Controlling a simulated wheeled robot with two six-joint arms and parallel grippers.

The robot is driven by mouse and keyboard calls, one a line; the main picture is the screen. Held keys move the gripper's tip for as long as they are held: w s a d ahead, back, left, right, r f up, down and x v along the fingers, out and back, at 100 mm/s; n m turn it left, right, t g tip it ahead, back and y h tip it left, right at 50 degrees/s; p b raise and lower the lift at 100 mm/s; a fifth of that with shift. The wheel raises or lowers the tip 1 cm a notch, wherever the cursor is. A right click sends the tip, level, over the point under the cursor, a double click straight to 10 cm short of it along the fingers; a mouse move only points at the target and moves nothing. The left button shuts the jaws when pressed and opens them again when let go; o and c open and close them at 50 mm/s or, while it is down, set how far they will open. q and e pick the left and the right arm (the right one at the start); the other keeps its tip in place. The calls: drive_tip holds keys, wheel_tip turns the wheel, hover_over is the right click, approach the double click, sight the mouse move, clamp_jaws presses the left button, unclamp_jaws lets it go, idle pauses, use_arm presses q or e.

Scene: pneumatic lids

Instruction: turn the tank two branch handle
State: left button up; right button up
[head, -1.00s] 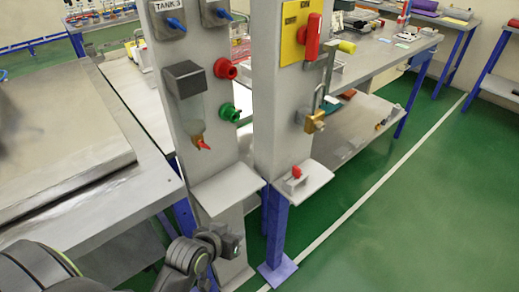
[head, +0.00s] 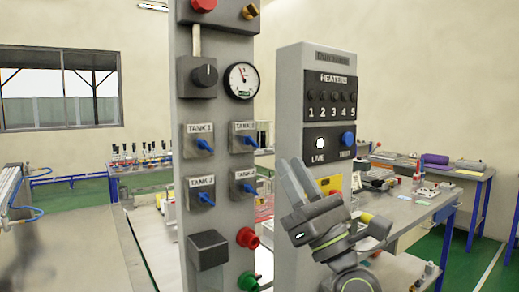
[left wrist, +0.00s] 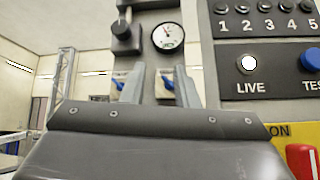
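The tank two branch handle (head: 246,141) is a small blue lever on a grey plate, upper right of a group of several tank handles on the grey post. Its label is small and hard to read. My left gripper (head: 288,162) is open and empty, pointing up in front of the heaters post, to the right of the handle and apart from it. In the left wrist view, two blue handles show behind the spread fingers; the right one (left wrist: 168,82) appears between them, near the right finger. My right gripper is not in view.
The tank 1 handle (head: 204,145) is left of it; the tank 3 handle (head: 206,197) and another lever (head: 249,188) are below. A gauge (head: 241,80) and black knob (head: 205,75) are above. The heaters panel (head: 331,110) stands close right. A red knob (head: 247,237) sits lower.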

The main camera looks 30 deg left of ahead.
sight(254, 142)
use_arm(q)
drive_tip(key=s+d+r+n+g+h, duration=0.1)
drive_tip(key=s+d+r+n+h, duration=0.1)
drive_tip(key=d+r+n+h, duration=0.55)
drive_tip(key=w+a+f+h+p, duration=0.1)
drive_tip(key=w+a+p, duration=0.1)
drive_tip(key=a, duration=0.4)
drive_tip(key=w+a+f+n+h+p, duration=0.1)
drive_tip(key=w+a+p, duration=0.1)
drive_tip(key=a+p, duration=0.2)
drive_tip(key=w+a+f+h+p, duration=0.1)
drive_tip(key=w+a+p, duration=0.1)
drive_tip(key=a, duration=0.6)
drive_tip(key=shift+w+f+p, duration=0.2)
drive_tip(key=shift+w+p, duration=0.1)
drive_tip(key=shift+p, duration=0.6)
drive_tip(key=shift+c, duration=0.2)
clamp_jaws()
